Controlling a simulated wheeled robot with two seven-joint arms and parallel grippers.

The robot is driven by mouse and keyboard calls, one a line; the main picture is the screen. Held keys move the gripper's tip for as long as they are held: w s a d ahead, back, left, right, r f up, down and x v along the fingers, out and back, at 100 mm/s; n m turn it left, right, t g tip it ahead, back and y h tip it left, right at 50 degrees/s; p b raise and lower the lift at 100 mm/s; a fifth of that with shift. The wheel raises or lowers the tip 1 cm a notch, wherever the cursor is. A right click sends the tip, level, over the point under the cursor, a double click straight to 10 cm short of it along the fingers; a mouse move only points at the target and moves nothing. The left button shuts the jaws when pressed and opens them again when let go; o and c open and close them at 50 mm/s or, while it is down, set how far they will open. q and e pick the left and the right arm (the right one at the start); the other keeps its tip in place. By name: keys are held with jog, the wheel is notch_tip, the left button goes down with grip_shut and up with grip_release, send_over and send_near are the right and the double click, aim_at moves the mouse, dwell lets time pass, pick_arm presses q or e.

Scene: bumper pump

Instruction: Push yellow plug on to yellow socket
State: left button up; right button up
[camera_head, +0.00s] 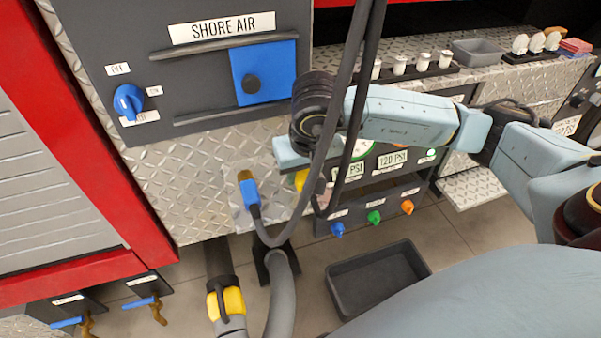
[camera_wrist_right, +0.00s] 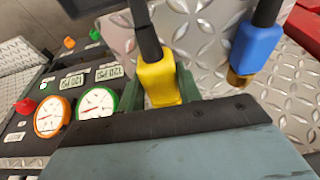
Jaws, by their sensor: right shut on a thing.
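The yellow plug (camera_wrist_right: 158,80) sits between the two fingers of my right gripper (camera_wrist_right: 160,96), which is shut on it. Its black cable rises from it in the wrist view. In the head view only a small part of the yellow plug (camera_head: 300,180) shows under my right gripper (camera_head: 293,166), close to the diamond-plate panel. No yellow socket can be made out; the gripper and arm cover part of the panel. My left gripper is not in view.
A blue plug (camera_head: 249,190) with a brass end and a hanging cable is at the panel, left of my right gripper. Dark cables hang in front of my arm. Gauges (camera_wrist_right: 97,103) and coloured knobs (camera_head: 375,217) are nearby. A grey bin (camera_head: 378,280) stands on the floor.

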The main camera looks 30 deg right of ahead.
jog(key=shift+r+p, duration=1.2)
jog(key=shift+r, duration=1.35)
